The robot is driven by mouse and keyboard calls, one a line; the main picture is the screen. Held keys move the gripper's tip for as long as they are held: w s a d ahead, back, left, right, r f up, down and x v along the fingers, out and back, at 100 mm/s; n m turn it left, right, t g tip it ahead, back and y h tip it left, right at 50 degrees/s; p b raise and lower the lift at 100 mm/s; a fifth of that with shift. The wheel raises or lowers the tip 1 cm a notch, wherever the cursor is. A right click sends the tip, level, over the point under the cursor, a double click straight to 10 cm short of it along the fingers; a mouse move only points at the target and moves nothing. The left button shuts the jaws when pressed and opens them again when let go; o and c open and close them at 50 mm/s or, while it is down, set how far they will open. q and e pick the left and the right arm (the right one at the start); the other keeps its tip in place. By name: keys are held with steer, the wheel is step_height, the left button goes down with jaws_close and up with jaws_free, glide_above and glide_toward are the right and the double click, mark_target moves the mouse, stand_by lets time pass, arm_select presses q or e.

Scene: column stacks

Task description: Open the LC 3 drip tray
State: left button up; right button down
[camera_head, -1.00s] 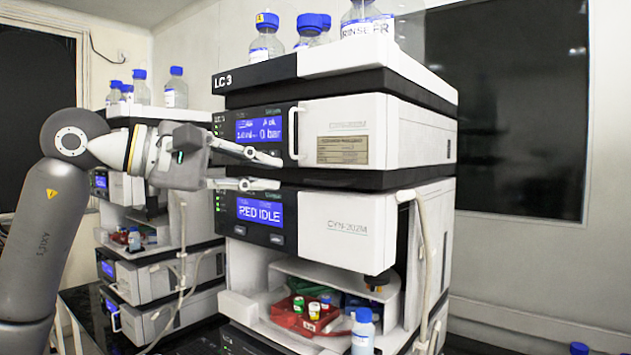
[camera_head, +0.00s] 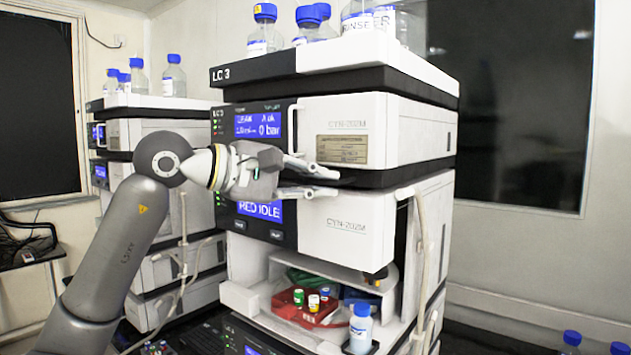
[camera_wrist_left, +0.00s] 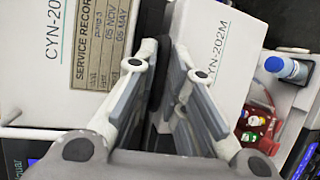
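The LC 3 stack (camera_head: 345,215) stands in the middle of the head view, with its "LC 3" label at the top front. A dark band (camera_head: 385,178) runs between the upper white module (camera_head: 390,135) and the lower module marked CYN-202M (camera_head: 340,225). No part is clearly marked as the drip tray. My left gripper (camera_head: 335,182) is in front of this band, its fingers apart, one above the other. In the left wrist view, the open fingers (camera_wrist_left: 165,48) point at the dark gap between the modules. Contact cannot be told. My right gripper is not in view.
A white vertical handle (camera_head: 292,130) is on the upper module, close above my gripper. A red tray (camera_head: 305,312) with small vials and a blue-capped bottle (camera_head: 361,325) are below. Blue-capped bottles (camera_head: 265,30) stand on top. A pale tube (camera_head: 424,250) hangs at the right.

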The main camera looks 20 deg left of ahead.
arm_select(q)
jaws_close()
steer(key=shift+s+f, duration=0.1)
steer(key=s+a+b, duration=0.4)
steer(key=s+a, duration=0.1)
steer(key=s, duration=0.8)
steer(key=shift+s+b, duration=0.3)
